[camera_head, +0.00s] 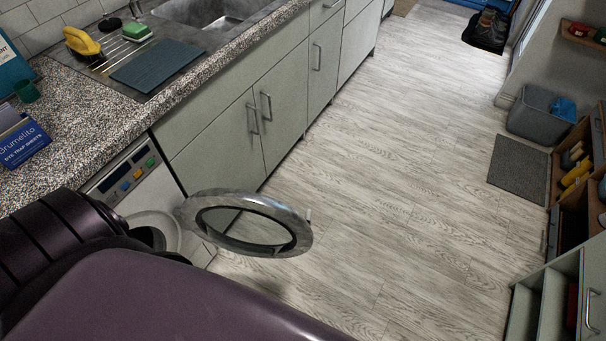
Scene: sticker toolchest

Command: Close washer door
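The washer (146,181) is a white front-loader under the counter at the left, with colored buttons on its panel. Its round grey door (290,214) stands open, swung out over the floor to the right of the drum opening (158,232). The glass in the door's ring shows the floor through it. My dark purple arm parts fill the lower left and cover the lower part of the washer. Neither gripper can be seen.
A speckled counter (60,115) with a sink (205,12) runs along the left above grey-green cabinets (222,150). Wooden floor (400,150) is clear in the middle. Shelves, an open drawer unit (545,300), a grey bin (540,118) and a mat (517,168) stand at the right.

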